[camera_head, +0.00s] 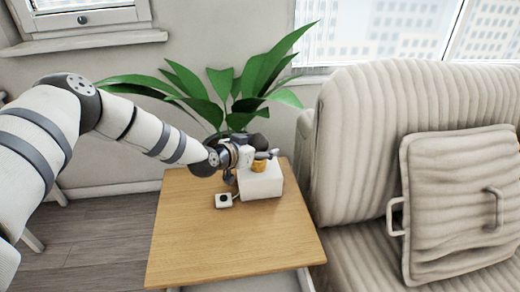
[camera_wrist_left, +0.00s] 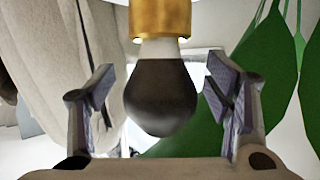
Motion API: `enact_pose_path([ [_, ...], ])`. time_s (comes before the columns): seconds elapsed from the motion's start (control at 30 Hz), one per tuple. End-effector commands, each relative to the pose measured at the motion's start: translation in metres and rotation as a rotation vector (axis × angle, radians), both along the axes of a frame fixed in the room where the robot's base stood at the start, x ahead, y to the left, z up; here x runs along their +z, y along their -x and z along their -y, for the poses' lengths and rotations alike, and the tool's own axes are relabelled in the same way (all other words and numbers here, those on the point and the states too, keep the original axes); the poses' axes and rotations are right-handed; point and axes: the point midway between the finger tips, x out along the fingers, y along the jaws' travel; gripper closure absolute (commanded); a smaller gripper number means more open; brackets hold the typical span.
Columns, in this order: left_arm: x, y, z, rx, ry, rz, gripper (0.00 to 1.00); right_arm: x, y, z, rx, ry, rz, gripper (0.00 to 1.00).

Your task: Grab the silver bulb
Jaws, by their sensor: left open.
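The silver bulb (camera_wrist_left: 160,95) looks dark grey in the left wrist view, with a white collar and a gold base at the top of the picture. It lies between the two spread fingers of my left gripper (camera_wrist_left: 157,82), with a visible gap on each side. In the head view, my left gripper (camera_head: 262,155) is just above the gold base (camera_head: 259,167), which rests on a white block (camera_head: 262,182). The bulb is largely hidden there by the gripper. My right gripper is not in view.
The block stands near the back of a wooden table (camera_head: 220,245). A small white box with a dark knob (camera_head: 223,201) sits beside it. A leafy plant (camera_head: 195,85) is behind, and a beige sofa (camera_head: 365,135) is at right. The table's front is clear.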

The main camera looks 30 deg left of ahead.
Motion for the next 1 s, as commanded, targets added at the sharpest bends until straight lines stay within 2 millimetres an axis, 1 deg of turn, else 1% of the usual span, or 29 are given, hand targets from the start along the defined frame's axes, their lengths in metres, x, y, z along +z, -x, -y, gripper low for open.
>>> enact_pose_path([
  [0.1, 0.003, 0.0, 0.0, 0.0, 0.0, 0.003, 0.28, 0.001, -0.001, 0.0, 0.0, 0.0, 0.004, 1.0],
  [0.17, 0.003, 0.0, 0.0, 0.0, 0.0, 0.003, 0.42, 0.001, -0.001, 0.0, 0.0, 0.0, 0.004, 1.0],
  [0.2, 0.003, 0.0, 0.0, 0.0, 0.0, 0.003, 0.51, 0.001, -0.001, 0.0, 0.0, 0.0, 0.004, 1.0],
  [0.27, 0.003, 0.0, 0.0, 0.0, 0.0, 0.003, 0.65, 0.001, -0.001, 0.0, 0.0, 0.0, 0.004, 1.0],
  [0.3, 0.003, 0.0, 0.0, 0.001, 0.0, 0.003, 0.74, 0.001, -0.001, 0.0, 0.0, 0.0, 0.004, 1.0],
  [0.33, 0.003, 0.0, 0.0, 0.001, 0.0, 0.003, 0.79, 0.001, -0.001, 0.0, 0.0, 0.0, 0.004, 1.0],
  [0.6, 0.003, 0.0, 0.0, 0.001, 0.0, 0.003, 0.79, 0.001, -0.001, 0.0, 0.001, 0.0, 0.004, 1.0],
  [0.7, 0.01, 0.0, 0.0, 0.0, 0.0, 0.005, 0.79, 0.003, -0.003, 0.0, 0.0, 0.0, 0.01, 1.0],
  [0.77, 0.019, -0.001, 0.0, 0.001, 0.0, 0.008, 0.79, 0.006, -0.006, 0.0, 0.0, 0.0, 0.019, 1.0],
  [0.87, 0.043, -0.001, 0.0, -0.001, 0.0, 0.014, 0.79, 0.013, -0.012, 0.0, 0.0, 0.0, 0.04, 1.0],
  [0.93, 0.062, 0.009, 0.008, -0.004, 0.001, 0.018, 0.78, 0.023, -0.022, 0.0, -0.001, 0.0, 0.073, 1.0],
  [0.97, 0.07, 0.014, 0.01, -0.004, 0.001, 0.021, 0.83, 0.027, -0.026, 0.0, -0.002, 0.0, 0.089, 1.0],
  [1.0, 0.081, 0.02, 0.015, -0.005, 0.0, 0.024, 0.83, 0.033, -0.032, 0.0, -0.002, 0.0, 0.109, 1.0],
])
